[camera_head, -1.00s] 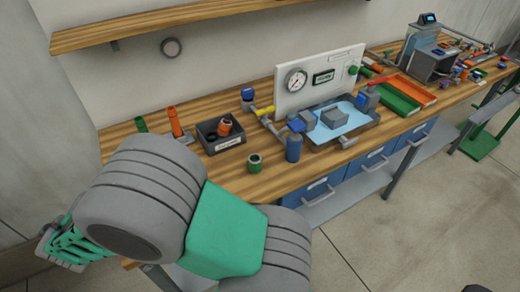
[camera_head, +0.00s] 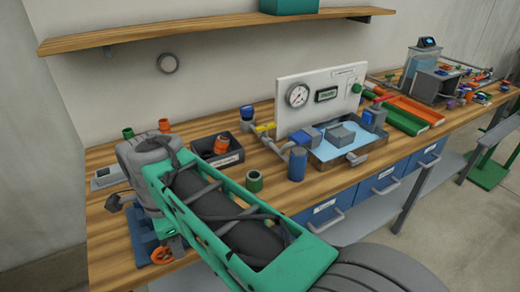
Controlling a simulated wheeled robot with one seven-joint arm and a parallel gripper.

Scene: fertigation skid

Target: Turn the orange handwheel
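The orange handwheel (camera_head: 162,254) is at the front left of the wooden bench, low beside a blue body (camera_head: 146,238) that it appears to be fitted to. My green and grey forearm passes just right of the handwheel and partly covers the blue body. My grey wrist is bent down above and behind it. My gripper's fingers cannot be made out; they seem hidden behind my arm. I see no contact with the handwheel. A small grey fitting (camera_head: 116,203) lies left of my wrist; I cannot tell what it belongs to.
A dark bin (camera_head: 216,158), a green cup (camera_head: 254,181) and a blue bottle (camera_head: 297,163) stand right of my arm. A white gauge panel (camera_head: 321,101) rises behind a water tray (camera_head: 348,156). A wooden shelf (camera_head: 200,33) hangs above. Bare bench (camera_head: 115,246) lies left of the handwheel.

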